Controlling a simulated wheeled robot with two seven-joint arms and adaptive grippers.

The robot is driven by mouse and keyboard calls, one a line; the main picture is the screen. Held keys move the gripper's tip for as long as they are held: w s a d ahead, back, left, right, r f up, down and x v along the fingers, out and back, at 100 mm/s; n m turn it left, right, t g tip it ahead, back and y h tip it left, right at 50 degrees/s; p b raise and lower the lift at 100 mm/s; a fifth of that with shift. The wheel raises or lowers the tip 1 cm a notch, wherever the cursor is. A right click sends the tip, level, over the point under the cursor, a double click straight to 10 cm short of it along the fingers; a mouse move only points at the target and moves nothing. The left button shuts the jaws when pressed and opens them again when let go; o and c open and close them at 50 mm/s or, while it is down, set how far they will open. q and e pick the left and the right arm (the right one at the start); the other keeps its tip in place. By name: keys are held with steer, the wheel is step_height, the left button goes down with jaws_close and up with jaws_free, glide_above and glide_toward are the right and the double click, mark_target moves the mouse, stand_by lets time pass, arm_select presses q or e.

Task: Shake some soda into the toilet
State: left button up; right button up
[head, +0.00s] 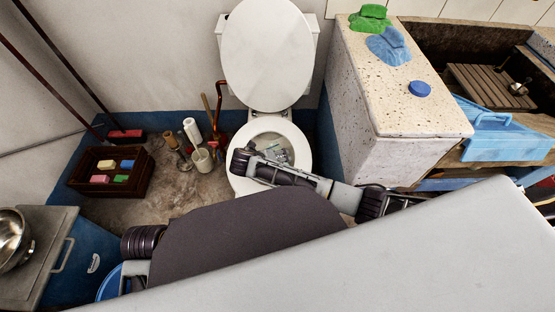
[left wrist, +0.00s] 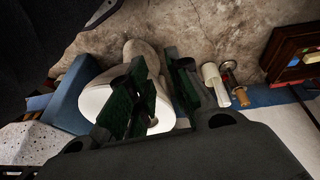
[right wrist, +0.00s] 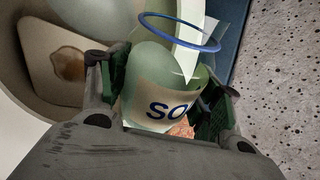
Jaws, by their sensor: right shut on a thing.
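The white toilet (head: 239,183) stands at the back wall with its lid up. My right gripper (head: 272,158) is over the bowl and shut on a pale green soda container (head: 284,156). In the right wrist view the soda container (right wrist: 150,88) sits between the fingers of the right gripper (right wrist: 165,95), with "SO" readable on its label. A blue ring (right wrist: 145,27) shows beyond it. I cannot tell its exact tilt. The toilet also shows in the left wrist view (left wrist: 95,100), beyond my open, empty left gripper (left wrist: 162,75). A blue cap (head: 420,88) lies on the stone counter.
The speckled stone counter (head: 360,80) stands close right of the toilet, with green and blue cloths (head: 388,46). Left of the toilet are a paper roll (head: 192,130), a cup (head: 202,160) and a dark crate (head: 80,180).

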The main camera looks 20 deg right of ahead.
steer(key=shift+r, duration=0.1)
stand_by(0.4)
